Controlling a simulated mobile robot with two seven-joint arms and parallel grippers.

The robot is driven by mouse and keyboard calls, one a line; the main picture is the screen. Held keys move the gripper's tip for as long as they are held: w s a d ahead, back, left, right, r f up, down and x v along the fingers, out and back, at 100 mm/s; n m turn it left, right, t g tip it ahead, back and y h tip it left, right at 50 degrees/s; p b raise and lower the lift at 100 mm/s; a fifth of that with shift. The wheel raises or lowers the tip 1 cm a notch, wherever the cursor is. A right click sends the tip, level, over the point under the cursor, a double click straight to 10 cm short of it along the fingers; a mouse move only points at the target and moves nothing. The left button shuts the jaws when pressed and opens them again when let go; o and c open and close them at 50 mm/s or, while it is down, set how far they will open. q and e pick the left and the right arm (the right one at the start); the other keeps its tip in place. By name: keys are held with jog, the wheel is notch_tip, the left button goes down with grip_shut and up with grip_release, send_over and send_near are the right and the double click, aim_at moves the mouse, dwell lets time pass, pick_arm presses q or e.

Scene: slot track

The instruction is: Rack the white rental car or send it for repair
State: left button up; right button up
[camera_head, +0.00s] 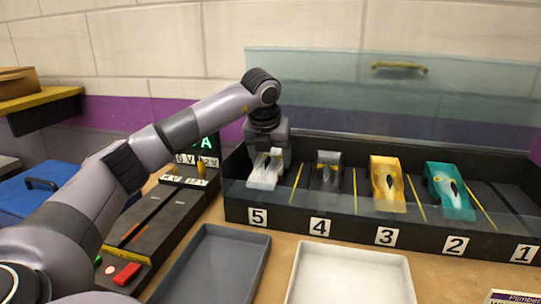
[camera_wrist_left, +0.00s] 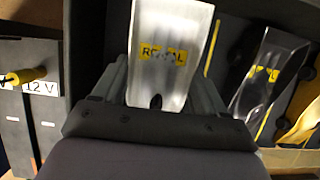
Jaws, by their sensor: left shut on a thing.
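The white rental car (camera_head: 266,170) is in bay 5 at the left end of the black rack (camera_head: 345,224). It fills the top middle of the left wrist view (camera_wrist_left: 168,62), with a yellow label partly legible on its body. My left gripper (camera_head: 268,150) reaches down over the rack and is shut on the white car. Whether the car touches the bay floor cannot be told. My right gripper is not in view.
A dark car (camera_head: 326,172), a yellow car (camera_head: 387,184) and a teal car (camera_head: 449,190) stand in bays 4, 3 and 2; bay 1 looks empty. A clear raised lid (camera_head: 400,90) stands behind. Empty grey (camera_head: 212,268) and white (camera_head: 348,275) trays lie in front. A voltage tester (camera_head: 150,225) is left.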

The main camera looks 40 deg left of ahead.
pick_arm(q)
jog(key=shift+f, duration=0.55)
dwell(0.9)
jog(key=o, duration=1.3)
